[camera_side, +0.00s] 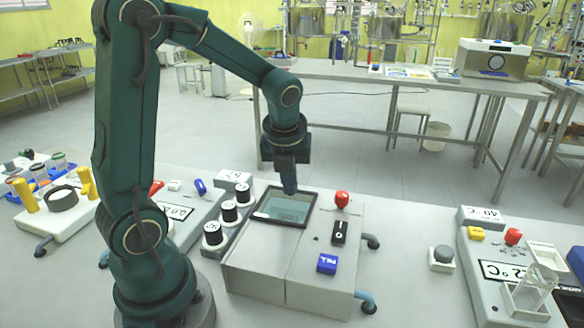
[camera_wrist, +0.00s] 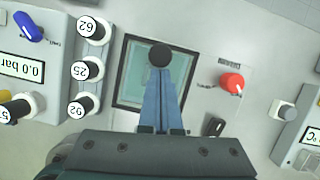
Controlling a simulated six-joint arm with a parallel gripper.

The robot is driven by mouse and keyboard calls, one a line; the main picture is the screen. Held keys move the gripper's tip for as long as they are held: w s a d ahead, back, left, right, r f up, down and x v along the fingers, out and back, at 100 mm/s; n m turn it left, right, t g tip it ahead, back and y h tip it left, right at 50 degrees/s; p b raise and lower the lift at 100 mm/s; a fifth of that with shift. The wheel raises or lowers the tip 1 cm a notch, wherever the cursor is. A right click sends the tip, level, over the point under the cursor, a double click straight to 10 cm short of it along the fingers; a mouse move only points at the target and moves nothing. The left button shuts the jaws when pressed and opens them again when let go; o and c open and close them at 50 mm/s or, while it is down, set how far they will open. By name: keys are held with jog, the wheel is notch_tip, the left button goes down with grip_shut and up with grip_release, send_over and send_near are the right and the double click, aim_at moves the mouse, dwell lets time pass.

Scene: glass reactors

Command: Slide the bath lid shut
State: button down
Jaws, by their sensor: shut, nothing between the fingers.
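The bath (camera_side: 262,265) is a grey box at the centre of the side view. A black-framed rectangular pane (camera_side: 284,207) with a grey-green surface is set in its top; I cannot tell whether that surface is lid or bath liquid. In the wrist view the black frame (camera_wrist: 118,72) surrounds the pane. A round black knob (camera_wrist: 160,54) shows at the tips of my gripper (camera_wrist: 159,72). My gripper points down at the frame's far edge in the side view (camera_side: 290,190). Its fingers are shut with nothing between them; contact with the knob is unclear.
A red knob (camera_side: 342,199), a black switch (camera_side: 339,232) and a blue button (camera_side: 327,264) sit right of the frame. Several round black-and-white weights or vials (camera_side: 228,211) stand left of it. Another control unit (camera_side: 500,270) is at the right.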

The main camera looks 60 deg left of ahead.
aim_at(288, 217)
jog(key=shift+w+a+r, duration=0.1)
jog(key=shift+w+a, duration=0.05)
jog(key=s+d, duration=0.1)
jog(key=d, duration=0.1)
jog(key=s+d+r, duration=0.1)
jog(key=d, duration=0.1)
jog(key=shift+s, duration=0.3)
jog(key=v, duration=0.9)
jog(key=s+d+f+n+t+h, duration=0.1)
jog(key=s+d+f+n, duration=0.1)
jog(key=n, duration=1)
jog(key=s+d+f+n+t+h, duration=0.2)
jog(key=s+d+n, duration=0.2)
jog(key=n, duration=0.9)
jog(key=shift+s+d, duration=0.3)
jog(key=shift+s, duration=0.05)
